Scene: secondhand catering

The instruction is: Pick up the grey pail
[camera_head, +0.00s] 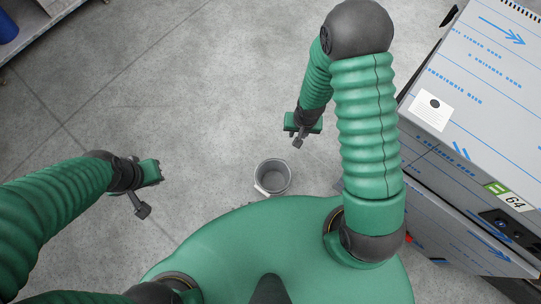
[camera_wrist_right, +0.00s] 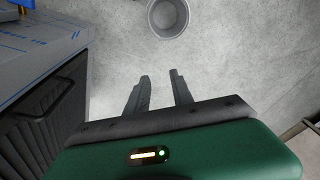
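The grey pail (camera_head: 273,176) stands upright on the concrete floor just beyond my green body in the head view. A white handle or label shows at its lower left side. In the right wrist view the pail (camera_wrist_right: 168,18) is at the top, cut by the frame edge, and looks empty. My right gripper (camera_head: 298,137) is above and slightly right of the pail in the head view, apart from it. In the wrist view its two fingers (camera_wrist_right: 161,88) are spread with only floor between them. My left gripper (camera_head: 148,192) is at the left, away from the pail; its finger opening is unclear.
A steel catering unit (camera_head: 470,80) with blue-printed film stands at the right, close to my right arm. A shelf (camera_head: 38,30) with a blue container (camera_head: 7,27) is at the upper left. The floor (camera_head: 190,80) between them is clear.

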